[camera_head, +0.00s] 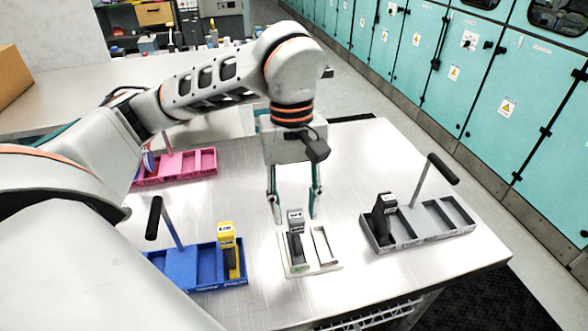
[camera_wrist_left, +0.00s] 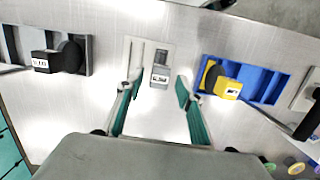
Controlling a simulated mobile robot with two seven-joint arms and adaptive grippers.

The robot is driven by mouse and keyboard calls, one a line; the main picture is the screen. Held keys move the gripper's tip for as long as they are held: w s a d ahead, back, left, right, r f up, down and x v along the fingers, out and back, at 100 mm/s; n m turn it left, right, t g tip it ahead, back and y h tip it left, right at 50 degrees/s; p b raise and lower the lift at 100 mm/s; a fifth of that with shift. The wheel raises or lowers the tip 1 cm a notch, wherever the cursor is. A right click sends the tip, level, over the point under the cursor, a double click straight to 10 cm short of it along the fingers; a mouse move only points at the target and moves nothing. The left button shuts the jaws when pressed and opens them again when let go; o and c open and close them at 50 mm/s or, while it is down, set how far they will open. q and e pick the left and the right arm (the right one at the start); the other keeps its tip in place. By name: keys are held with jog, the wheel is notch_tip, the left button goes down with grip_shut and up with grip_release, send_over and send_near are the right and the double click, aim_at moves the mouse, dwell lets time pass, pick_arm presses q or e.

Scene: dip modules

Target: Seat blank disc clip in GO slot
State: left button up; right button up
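A small clip (camera_head: 296,222) with a light grey labelled top and a dark body stands in the left slot of a white two-slot holder (camera_head: 326,268). The slot on the right is empty in the head view. In the left wrist view the clip (camera_wrist_left: 160,76) sits between my fingers, apart from them. My left gripper (camera_head: 294,212) is open, pointing down over the holder; its fingers also show in the left wrist view (camera_wrist_left: 158,88). The labels are too small to read, so I cannot tell which slot is marked GO. My right gripper is not in view.
A blue caddy (camera_head: 205,267) holds a yellow clip (camera_head: 227,238). A grey caddy (camera_head: 425,222) with a tall handle holds a black clip (camera_head: 383,212). A pink caddy (camera_head: 190,166) stands farther back. Bare metal table lies between them.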

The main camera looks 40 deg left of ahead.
pick_arm(q)
notch_tip(320, 180, up, 10)
jog(key=a, duration=0.1)
jog(key=shift+w+f, duration=0.2)
jog(key=shift+w, duration=0.25)
dwell(0.4)
